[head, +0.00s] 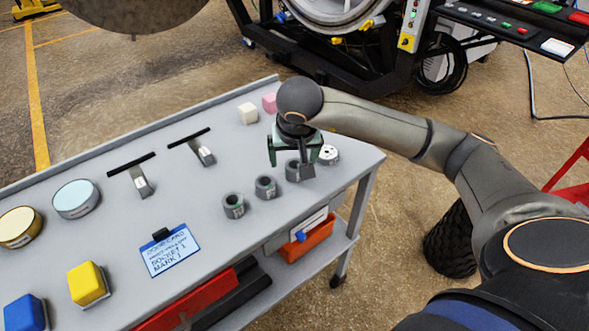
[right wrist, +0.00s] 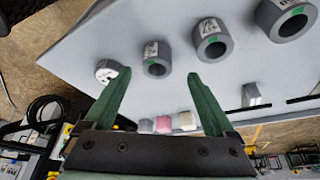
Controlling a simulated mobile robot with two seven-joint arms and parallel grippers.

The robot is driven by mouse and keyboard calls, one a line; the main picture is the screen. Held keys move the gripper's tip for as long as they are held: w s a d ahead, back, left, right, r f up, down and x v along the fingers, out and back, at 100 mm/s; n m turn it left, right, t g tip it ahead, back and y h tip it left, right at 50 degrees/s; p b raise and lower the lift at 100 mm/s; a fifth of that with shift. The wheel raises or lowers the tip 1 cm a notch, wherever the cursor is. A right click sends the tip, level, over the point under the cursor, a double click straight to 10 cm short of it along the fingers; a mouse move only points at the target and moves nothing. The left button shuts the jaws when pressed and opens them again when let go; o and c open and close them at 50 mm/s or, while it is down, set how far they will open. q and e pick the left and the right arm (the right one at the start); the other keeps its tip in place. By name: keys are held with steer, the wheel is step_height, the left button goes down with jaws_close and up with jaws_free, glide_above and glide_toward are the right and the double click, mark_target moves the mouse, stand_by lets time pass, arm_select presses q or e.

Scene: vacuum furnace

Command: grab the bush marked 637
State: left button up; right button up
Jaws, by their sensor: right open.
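Three grey ring-shaped bushes with small labels stand in a slanting row on the grey bench: a near one (head: 234,207), a middle one (head: 265,188) and a far one (head: 291,173). The numbers are too small to read surely, so I cannot tell which is 637. My right gripper (head: 289,163) is open over the far bush, and one finger partly hides it. In the right wrist view, the far bush (right wrist: 158,57) shows between the open green fingertips (right wrist: 158,75), apparently beyond them and not gripped. The other bushes (right wrist: 211,42) (right wrist: 286,20) lie to its right. My left gripper is not in view.
A round white-topped piece (head: 329,154) stands right beside the far bush. White (head: 247,113) and pink (head: 270,103) blocks lie behind the gripper. Two black-handled pieces (head: 141,182) (head: 204,154), a blue-bordered card (head: 170,250) and a yellow block (head: 87,284) lie left.

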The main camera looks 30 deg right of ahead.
mark_target(295, 165)
steer(key=x, duration=0.5)
steer(key=shift+d, duration=0.2)
jaws_close()
stand_by(0.5)
steer(key=shift+r, duration=0.1)
